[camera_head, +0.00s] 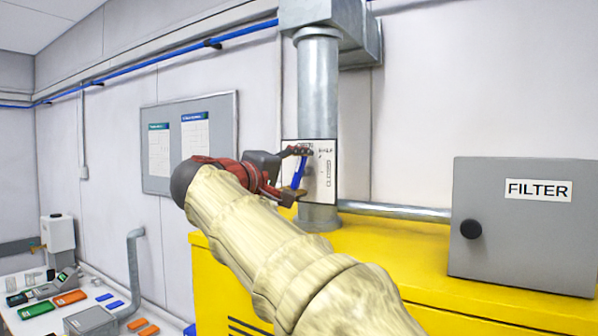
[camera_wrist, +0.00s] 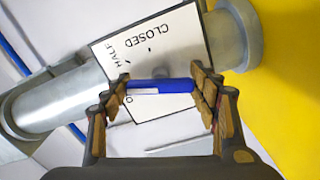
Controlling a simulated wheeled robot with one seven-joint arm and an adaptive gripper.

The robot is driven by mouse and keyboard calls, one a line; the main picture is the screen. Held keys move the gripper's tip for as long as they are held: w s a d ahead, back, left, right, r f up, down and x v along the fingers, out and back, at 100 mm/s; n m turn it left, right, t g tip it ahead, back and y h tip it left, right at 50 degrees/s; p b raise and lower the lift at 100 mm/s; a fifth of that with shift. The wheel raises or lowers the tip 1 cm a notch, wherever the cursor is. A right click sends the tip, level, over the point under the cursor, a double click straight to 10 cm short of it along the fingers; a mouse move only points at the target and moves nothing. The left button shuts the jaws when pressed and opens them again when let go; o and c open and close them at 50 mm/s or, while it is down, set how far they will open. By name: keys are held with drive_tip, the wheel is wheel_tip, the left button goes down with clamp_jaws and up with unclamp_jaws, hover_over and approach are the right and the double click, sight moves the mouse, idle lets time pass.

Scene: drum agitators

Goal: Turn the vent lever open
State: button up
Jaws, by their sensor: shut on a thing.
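The blue vent lever (camera_head: 299,173) is on a white marked plate (camera_head: 327,187) on the grey duct. In the head view it runs steeply, its lower end slightly to the left. My gripper (camera_head: 297,174) is at the plate, one finger above and one below the lever. In the wrist view, my gripper (camera_wrist: 160,86) has the blue lever (camera_wrist: 172,86) spanning between its fingertips, gripped end to end. The plate (camera_wrist: 165,55) reads CLOSED and HALF there; a third label is mostly hidden. The lever's exact setting is hard to tell.
The metal duct (camera_head: 318,85) rises from a yellow machine (camera_head: 395,245). A grey FILTER box (camera_head: 525,225) stands on the right, with a pipe (camera_head: 395,210) leading to it. A notice board (camera_head: 220,115) hangs behind my arm. A cluttered bench (camera_head: 95,285) is at lower left.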

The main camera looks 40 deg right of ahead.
drive_tip(key=shift+n+p, duration=0.55)
drive_tip(key=shift+n, duration=1.25)
drive_tip(key=o, duration=1.1)
drive_tip(key=shift+o, duration=0.3)
drive_tip(key=shift+a, duration=0.15)
drive_tip(key=v, duration=1.1)
drive_tip(key=shift+s+a, duration=0.15)
drive_tip(key=shift+a, duration=0.2)
